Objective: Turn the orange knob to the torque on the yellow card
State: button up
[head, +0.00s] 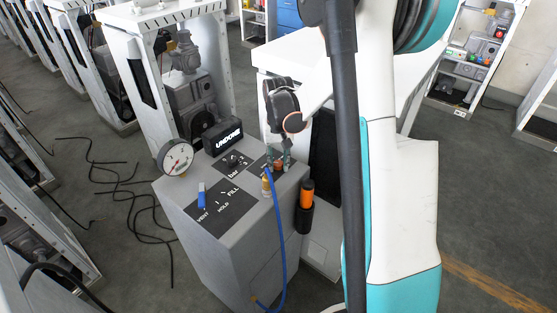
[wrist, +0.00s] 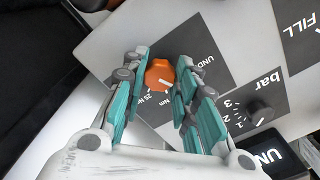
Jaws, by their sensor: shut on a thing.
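The orange knob (wrist: 159,75) sits on a dark label plate on top of a grey cabinet. A white pointer line on it points toward the lower right in the wrist view. In the head view my gripper (head: 278,160) reaches down onto the cabinet's back right corner, largely covering the knob. I cannot make out a yellow card in either view.
The grey cabinet top (head: 254,215) also carries a round gauge (head: 175,158), a black "UNDONE" block (head: 222,137), a black bar knob (wrist: 259,112) and a blue-handled valve (head: 202,194). A blue hose (head: 277,225) hangs close by. An orange-and-black cylinder (head: 307,193) is on the cabinet's right side.

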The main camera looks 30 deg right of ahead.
aim_at(278, 164)
jog(key=shift+m, duration=0.6)
jog(key=o, duration=1)
jog(key=shift+o, duration=0.2)
notch_tip(278, 164, up, 12)
jog(key=shift+a, duration=0.15)
